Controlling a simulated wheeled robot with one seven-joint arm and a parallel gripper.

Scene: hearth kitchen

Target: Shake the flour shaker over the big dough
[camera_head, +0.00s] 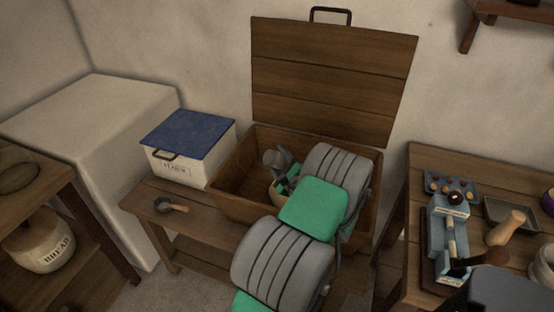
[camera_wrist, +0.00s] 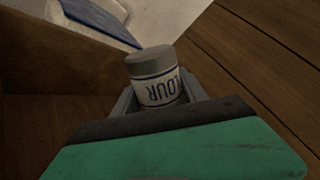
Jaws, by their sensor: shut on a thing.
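The flour shaker (camera_wrist: 157,88) shows in the wrist view as a small white pot with blue bands, a grey cap and "FLOUR" lettering upside down. My gripper (camera_wrist: 156,102) is shut on it, its grey fingers on either side. In the head view my arm reaches down into an open wooden chest (camera_head: 228,202), and a grey end part (camera_head: 280,160) shows inside it. A pale rounded thing (camera_head: 276,194) lies beside my arm in the chest, mostly hidden. I cannot tell whether it is the big dough.
The chest's lid (camera_head: 333,75) stands upright behind. A white box with a blue lid (camera_head: 187,133) and a small scoop (camera_head: 170,205) are on the bench to the left. A table with tools (camera_head: 450,235) stands at right. A bread crock (camera_head: 40,245) is at far left.

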